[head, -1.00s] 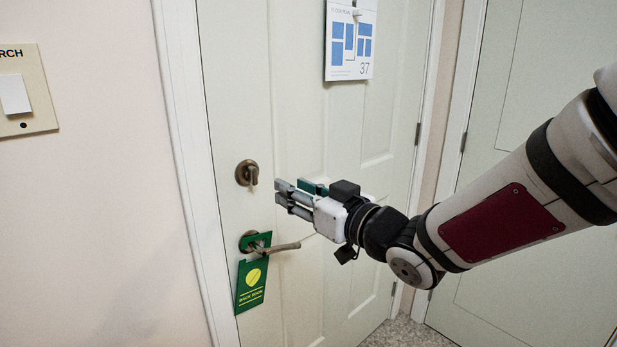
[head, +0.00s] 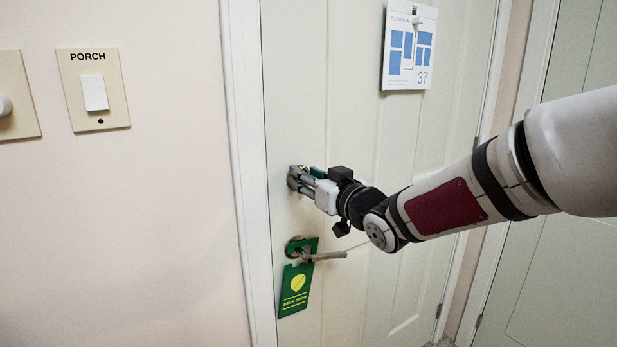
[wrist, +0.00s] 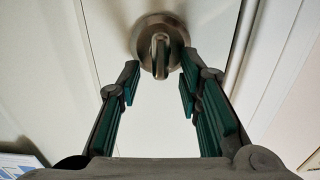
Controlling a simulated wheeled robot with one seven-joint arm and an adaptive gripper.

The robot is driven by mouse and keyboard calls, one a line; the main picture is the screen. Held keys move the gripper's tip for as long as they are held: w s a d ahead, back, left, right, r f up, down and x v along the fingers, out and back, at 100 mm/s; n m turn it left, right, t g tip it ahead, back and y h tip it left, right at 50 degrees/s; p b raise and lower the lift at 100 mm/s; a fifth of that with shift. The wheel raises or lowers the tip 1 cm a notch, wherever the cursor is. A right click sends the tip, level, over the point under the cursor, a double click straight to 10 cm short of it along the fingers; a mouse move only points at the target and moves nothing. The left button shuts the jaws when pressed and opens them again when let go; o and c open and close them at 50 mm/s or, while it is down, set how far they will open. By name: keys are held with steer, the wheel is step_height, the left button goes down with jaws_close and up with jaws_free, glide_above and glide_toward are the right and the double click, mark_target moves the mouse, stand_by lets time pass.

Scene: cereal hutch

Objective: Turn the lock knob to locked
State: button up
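The lock knob (wrist: 160,55) is a bronze thumb-turn on a round plate (wrist: 161,28), mounted on the pale door (head: 365,150). In the wrist view its turn piece points along the picture's vertical, between the fingertips of my gripper (wrist: 158,72). The fingers are spread, with a gap on each side of the turn piece. In the head view my gripper (head: 303,180) reaches the lock plate and hides most of it.
A lever handle (head: 328,256) with a green hanging tag (head: 295,288) is just below. A light switch (head: 95,92) labelled PORCH is on the wall at left. A paper sign (head: 409,50) hangs higher on the door. The door frame (head: 250,200) runs along its left.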

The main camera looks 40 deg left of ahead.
jaws_close()
steer(key=shift+a+n+b, duration=0.1)
steer(key=shift+n+b, duration=0.3)
steer(key=shift+b, duration=0.25)
steer(key=n+b, duration=0.5)
steer(key=b, duration=0.1)
steer(key=s+f+n+b, duration=0.1)
steer(key=n+b, duration=0.5)
steer(key=f+n+b, duration=0.1)
steer(key=n+b, duration=0.4)
steer(key=b, duration=0.1)
steer(key=shift+s+a+n+b, duration=0.3)
steer(key=shift+s+n, duration=0.1)
steer(key=shift+n, duration=0.3)
